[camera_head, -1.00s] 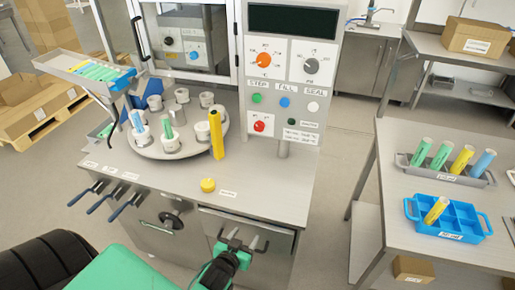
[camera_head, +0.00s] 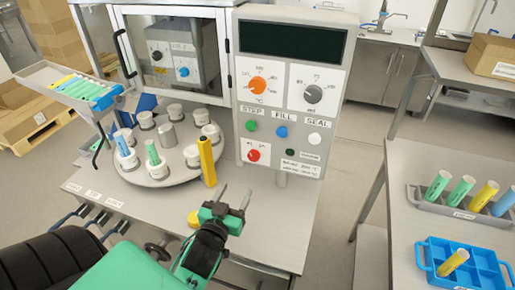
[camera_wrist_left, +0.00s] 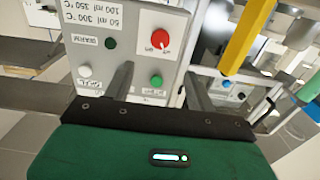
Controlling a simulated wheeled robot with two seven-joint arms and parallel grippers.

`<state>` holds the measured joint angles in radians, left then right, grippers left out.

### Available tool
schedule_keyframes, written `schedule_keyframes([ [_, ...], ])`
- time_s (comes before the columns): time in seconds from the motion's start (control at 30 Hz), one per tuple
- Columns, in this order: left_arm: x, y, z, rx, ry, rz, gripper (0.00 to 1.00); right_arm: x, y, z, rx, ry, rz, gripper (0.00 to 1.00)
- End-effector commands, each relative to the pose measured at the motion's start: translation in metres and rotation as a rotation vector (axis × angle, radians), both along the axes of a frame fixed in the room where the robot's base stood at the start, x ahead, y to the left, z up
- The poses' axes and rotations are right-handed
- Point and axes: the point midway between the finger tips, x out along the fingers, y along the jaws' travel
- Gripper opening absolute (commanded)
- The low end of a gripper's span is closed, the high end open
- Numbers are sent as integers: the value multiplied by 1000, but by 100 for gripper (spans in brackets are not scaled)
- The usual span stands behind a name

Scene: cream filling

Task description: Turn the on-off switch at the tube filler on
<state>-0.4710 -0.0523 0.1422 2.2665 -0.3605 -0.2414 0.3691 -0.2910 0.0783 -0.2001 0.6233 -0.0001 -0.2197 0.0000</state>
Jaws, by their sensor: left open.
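The tube filler has a grey control panel (camera_head: 322,125) with a dark display. A red rotary knob (camera_head: 254,156) sits on a white plate at the panel's lower left, under the green STEP button. This red knob also shows in the left wrist view (camera_wrist_left: 160,38), where the panel appears upside down; its marks are too small to read surely. My left gripper (camera_head: 235,193) is open and empty, below and in front of the red knob, apart from it. In the left wrist view its fingers (camera_wrist_left: 158,75) point toward the panel. My right gripper is in neither view.
A yellow tube (camera_head: 207,162) stands upright left of my gripper, close to the panel. The turntable (camera_head: 185,175) holds several cups and tubes. A yellow cap (camera_head: 193,219) lies on the bench beside my left arm. The right table (camera_head: 400,200) carries a grey rack and a blue crate (camera_head: 480,263).

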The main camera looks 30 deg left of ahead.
Motion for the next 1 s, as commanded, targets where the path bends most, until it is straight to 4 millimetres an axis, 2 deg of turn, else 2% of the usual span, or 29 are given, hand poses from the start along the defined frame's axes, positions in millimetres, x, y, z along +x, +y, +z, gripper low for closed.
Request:
schedule_keyframes([
  [0.23, 10, 3, 3, 1, -3, 1, 57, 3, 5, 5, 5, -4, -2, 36],
  [0.5, 51, 13, 5, 2, -4, 1, 57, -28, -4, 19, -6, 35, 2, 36],
  [0.63, 73, 18, 5, 1, -3, 1, 57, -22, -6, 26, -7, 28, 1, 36],
  [0.8, 101, 25, 5, 1, -4, 1, 57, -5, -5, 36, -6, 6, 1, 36],
  [1.0, 125, 30, 3, 0, -2, 1, 57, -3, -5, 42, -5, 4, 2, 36],
])
